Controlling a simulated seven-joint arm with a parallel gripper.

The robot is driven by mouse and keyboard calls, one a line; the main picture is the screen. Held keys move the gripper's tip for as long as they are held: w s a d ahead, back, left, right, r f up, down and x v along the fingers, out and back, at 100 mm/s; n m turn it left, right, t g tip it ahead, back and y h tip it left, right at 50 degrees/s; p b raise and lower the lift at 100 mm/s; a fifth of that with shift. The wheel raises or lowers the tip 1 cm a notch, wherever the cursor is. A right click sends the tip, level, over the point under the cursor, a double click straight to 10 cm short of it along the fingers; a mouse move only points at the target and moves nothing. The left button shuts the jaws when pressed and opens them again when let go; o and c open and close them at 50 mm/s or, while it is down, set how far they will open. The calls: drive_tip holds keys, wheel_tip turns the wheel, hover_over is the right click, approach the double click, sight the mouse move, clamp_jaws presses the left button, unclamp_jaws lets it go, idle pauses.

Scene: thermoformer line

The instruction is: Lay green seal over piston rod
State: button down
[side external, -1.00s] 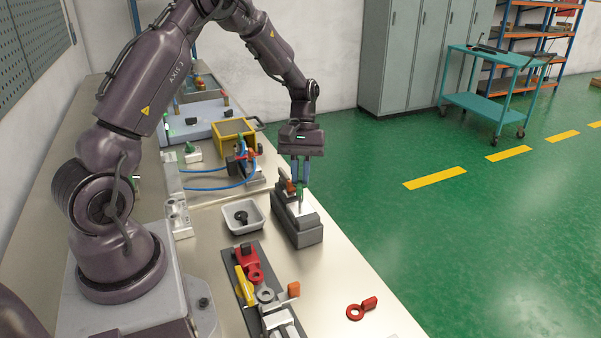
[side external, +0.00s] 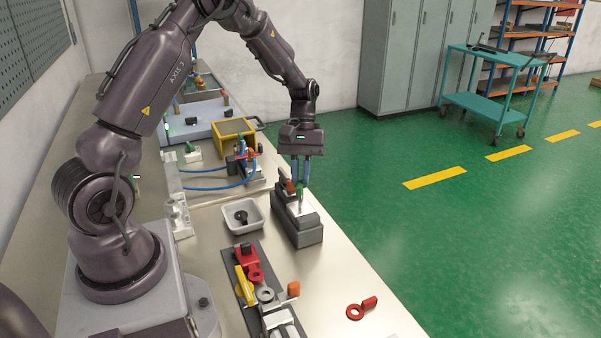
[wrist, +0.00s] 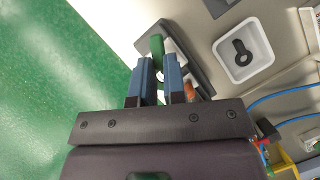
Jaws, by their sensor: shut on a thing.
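My gripper (side external: 299,182) points down over the grey block fixture (side external: 298,230) near the bench's right edge. In the wrist view its two blue fingers (wrist: 160,78) are shut on the green seal (wrist: 156,46), whose green part sticks out past the fingertips. In the side view the green seal (side external: 300,191) shows as a small upright green piece just above the fixture's pale top. The fingers hide part of the seal. I cannot clearly make out the piston rod; a pale metal part (wrist: 174,48) lies beside the seal in the wrist view. I cannot tell whether the seal touches it.
An orange-tipped piece (side external: 290,186) stands on the fixture close to the fingers. A white dish (side external: 242,228) with a dark ring part is to the left.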

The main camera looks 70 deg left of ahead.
drive_tip(key=shift+f, duration=1.15)
drive_tip(key=c, duration=1.1)
unclamp_jaws()
drive_tip(key=v, duration=1.3)
drive_tip(key=shift+w+f, duration=0.1)
